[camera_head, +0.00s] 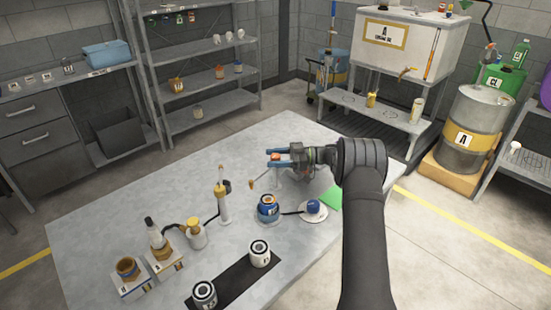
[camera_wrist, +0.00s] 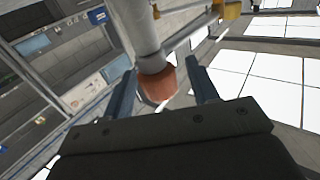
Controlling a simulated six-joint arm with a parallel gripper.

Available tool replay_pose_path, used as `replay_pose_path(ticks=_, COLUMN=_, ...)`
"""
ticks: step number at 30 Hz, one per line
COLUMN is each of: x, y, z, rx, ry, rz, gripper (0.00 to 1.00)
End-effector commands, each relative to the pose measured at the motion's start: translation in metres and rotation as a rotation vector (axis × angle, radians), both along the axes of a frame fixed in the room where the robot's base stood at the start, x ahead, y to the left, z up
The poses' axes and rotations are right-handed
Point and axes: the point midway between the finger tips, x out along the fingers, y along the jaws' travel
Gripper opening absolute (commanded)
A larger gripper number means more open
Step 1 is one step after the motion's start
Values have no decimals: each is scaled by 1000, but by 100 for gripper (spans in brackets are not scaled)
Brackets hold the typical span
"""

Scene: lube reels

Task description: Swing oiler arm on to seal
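My gripper (camera_head: 270,157), with two blue fingers, is above the table's right half. It is open around an orange-red knob (camera_head: 277,157). In the wrist view the knob (camera_wrist: 160,82) sits at the end of a pale grey post, between the fingers with a gap on each side. A thin arm with an orange tip (camera_head: 252,184) hangs just below and left of the gripper; it may be the oiler arm. A blue-banded can with an orange ring (camera_head: 268,206) stands below. I cannot tell which part is the seal.
A white dish with a blue piece (camera_head: 313,208) is right of the can, near a green sheet (camera_head: 331,198). A tall yellow-topped post (camera_head: 222,204) stands left. Two white-and-black reels (camera_head: 259,253) (camera_head: 204,293) are at front on a dark strip. The table's back left is clear.

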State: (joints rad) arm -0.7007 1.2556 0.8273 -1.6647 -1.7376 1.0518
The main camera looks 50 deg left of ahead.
Motion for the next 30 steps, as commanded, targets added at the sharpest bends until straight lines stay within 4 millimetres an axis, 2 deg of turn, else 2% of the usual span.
replay_pose_path(ticks=7, x=1, y=-1, z=0, rx=0, ry=-1, rz=-2, gripper=53)
replay_pose_path(ticks=11, x=9, y=-6, z=0, rx=0, ry=-1, rz=-4, gripper=53)
replay_pose_path(ticks=14, x=22, y=-17, z=0, rx=1, ry=-1, rz=-4, gripper=53)
replay_pose_path(ticks=24, x=86, y=-69, z=-1, rx=2, ry=-1, rz=-5, gripper=53)
replay_pose_path(ticks=30, x=117, y=-95, z=-1, rx=0, ry=-1, rz=-2, gripper=53)
